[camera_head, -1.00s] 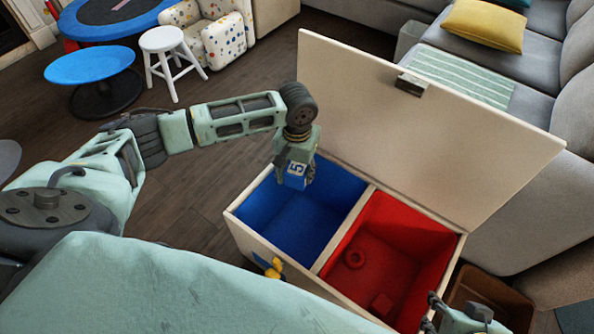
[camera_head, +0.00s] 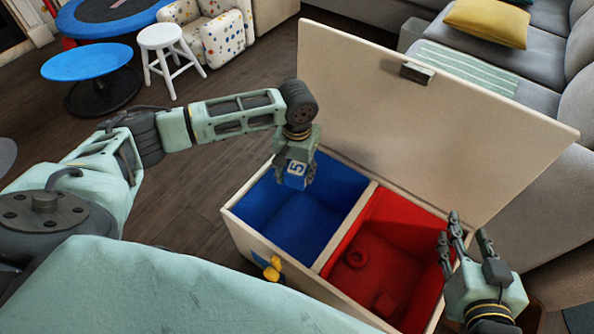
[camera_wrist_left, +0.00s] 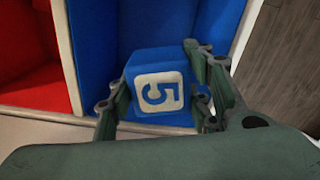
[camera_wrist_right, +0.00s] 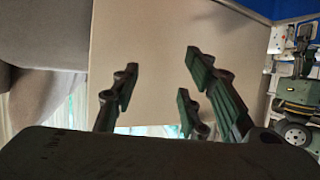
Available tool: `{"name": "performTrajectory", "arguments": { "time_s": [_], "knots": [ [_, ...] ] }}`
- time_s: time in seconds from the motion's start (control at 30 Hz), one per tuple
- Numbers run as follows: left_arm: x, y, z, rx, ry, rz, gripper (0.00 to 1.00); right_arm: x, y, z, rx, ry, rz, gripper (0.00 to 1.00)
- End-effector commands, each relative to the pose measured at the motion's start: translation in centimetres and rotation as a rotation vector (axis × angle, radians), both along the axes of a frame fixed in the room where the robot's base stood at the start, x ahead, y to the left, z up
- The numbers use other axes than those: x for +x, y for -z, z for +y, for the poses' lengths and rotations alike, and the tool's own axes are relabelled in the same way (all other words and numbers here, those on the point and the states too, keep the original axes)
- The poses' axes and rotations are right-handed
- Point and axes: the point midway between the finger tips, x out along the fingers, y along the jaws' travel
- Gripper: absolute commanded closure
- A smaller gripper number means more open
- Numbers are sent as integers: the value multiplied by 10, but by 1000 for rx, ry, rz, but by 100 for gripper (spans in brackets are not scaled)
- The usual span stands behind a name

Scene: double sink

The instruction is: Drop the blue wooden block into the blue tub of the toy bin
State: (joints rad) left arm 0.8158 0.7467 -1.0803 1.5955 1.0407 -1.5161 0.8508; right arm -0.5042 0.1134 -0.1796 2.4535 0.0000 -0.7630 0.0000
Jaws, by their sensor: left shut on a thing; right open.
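The block also shows between the fingers in the left wrist view (camera_wrist_left: 158,88). The blue tub is the left compartment of the toy bin (camera_head: 240,228); no object shows inside it. My right gripper (camera_head: 464,240) is open and empty, at the right edge of the bin beside the red tub. In the right wrist view its fingers (camera_wrist_right: 160,92) are apart with nothing between them.
The bin's lid (camera_head: 420,125) stands open behind the tubs. A grey sofa stands at the right. A stool (camera_head: 160,40) and a blue round table (camera_head: 92,62) stand at the back left.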

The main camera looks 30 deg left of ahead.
Motion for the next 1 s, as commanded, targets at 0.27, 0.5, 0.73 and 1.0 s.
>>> {"name": "performTrajectory", "arguments": {
  "time_s": [0.27,0.5,0.73,1.0],
  "knots": [
    [0,6,0,0,0,0,81,16,-35,9,46,-12,-189,59],
    [0,11,0,0,0,0,81,23,-71,16,90,-23,-366,59],
    [0,16,0,0,0,0,81,23,-107,21,135,-34,-537,59],
    [0,21,0,0,0,0,81,13,-147,24,190,-45,-740,59]
  ]
}}
